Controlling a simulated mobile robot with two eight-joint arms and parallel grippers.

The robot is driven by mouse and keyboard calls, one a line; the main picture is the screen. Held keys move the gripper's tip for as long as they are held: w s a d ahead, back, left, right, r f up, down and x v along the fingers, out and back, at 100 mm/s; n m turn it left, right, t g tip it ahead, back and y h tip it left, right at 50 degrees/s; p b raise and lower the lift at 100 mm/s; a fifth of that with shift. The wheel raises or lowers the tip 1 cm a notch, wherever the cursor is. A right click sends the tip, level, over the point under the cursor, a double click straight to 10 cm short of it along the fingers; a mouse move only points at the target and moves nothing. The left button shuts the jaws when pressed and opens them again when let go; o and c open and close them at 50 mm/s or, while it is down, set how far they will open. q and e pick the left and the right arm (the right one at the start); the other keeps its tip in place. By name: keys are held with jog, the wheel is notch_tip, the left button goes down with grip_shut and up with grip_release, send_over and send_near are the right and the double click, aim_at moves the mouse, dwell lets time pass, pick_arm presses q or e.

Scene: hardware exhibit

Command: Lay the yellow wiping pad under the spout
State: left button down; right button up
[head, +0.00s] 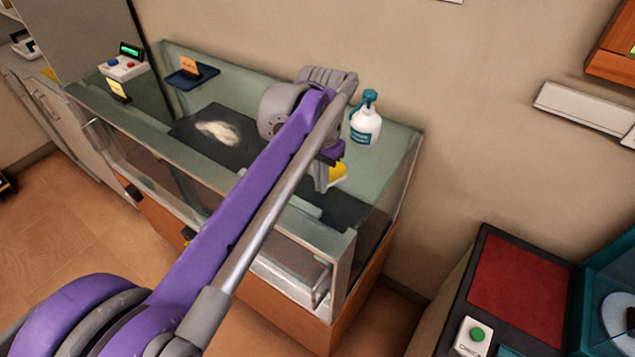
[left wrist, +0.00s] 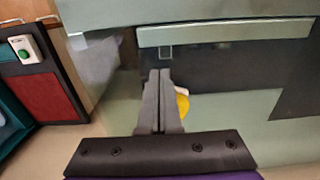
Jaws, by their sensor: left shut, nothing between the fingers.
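The yellow wiping pad (head: 339,172) shows as a small yellow patch inside the glass-sided case, partly hidden behind my left gripper (head: 321,184). It also shows in the left wrist view (left wrist: 182,103), just right of the closed fingers (left wrist: 159,76) and partly covered by them. My left gripper is shut and empty, pointing down beside the pad; I cannot tell whether it touches it. A white bottle (head: 366,128) with a teal pump top and spout stands upright behind the pad, near the back wall. My right gripper is in neither view.
The case (head: 412,150) has glass walls and a dark mat (head: 190,132) with a pale powder heap (head: 218,131). A blue tray (head: 193,76) and a button box (head: 123,67) stand at its far left. A red-topped counter (head: 520,285) is at right.

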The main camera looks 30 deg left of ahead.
aim_at(331, 172)
pick_arm(q)
jog(key=w, duration=0.3)
jog(key=shift+w+d, duration=0.1)
jog(key=shift+w, duration=0.4)
jog(key=shift+s, duration=0.1)
jog(key=shift+s, duration=0.1)
